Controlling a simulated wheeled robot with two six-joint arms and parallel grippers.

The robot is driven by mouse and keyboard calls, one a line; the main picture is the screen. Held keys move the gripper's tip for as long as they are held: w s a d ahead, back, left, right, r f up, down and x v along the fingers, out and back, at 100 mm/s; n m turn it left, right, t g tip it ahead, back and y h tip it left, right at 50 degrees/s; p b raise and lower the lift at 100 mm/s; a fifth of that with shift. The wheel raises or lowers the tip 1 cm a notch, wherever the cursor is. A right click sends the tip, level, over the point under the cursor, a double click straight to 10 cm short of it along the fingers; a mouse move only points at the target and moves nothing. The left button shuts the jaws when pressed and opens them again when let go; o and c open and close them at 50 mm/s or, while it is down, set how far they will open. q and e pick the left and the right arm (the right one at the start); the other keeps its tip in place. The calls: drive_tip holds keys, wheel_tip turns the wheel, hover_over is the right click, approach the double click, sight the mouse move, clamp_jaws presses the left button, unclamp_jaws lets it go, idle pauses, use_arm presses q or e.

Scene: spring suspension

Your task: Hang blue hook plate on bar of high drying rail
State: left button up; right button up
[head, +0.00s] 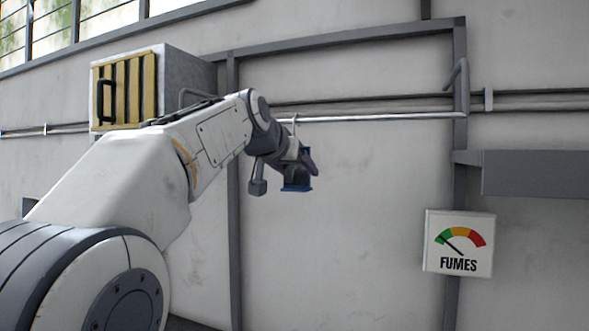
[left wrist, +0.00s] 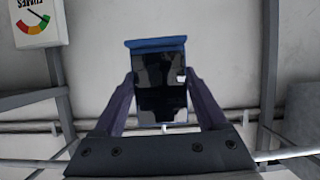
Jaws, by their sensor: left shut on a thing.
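My left gripper (head: 303,164) is shut on the blue hook plate (head: 297,187), just below the bar of the high drying rail (head: 390,117). A thin pale hook rises above the gripper to the height of the bar. I cannot tell whether it rests on the bar or is only in line with it. In the left wrist view, the plate (left wrist: 160,44) shows a blue edge and a dark glossy face between the two fingers. Part of the plate is hidden by the gripper in the head view. My right gripper is not in view.
The rail's grey frame (head: 233,200) stands against the pale wall. A yellow-slatted box (head: 125,92) is at the upper left. A fumes gauge (head: 459,243) and a grey ledge (head: 530,173) are on the right. The wall below the bar is clear.

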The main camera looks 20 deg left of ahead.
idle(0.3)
use_arm(q)
drive_tip(key=o, duration=1.5)
drive_tip(key=shift+f, duration=0.1)
drive_tip(key=b+v, duration=0.2)
drive_tip(key=v, duration=0.8)
drive_tip(key=shift+s+r, duration=0.2)
drive_tip(key=shift+r, duration=0.05)
drive_tip(key=p+x, duration=0.2)
drive_tip(key=x, duration=0.8)
drive_tip(key=shift+w+f, duration=0.2)
drive_tip(key=shift+w, duration=0.05)
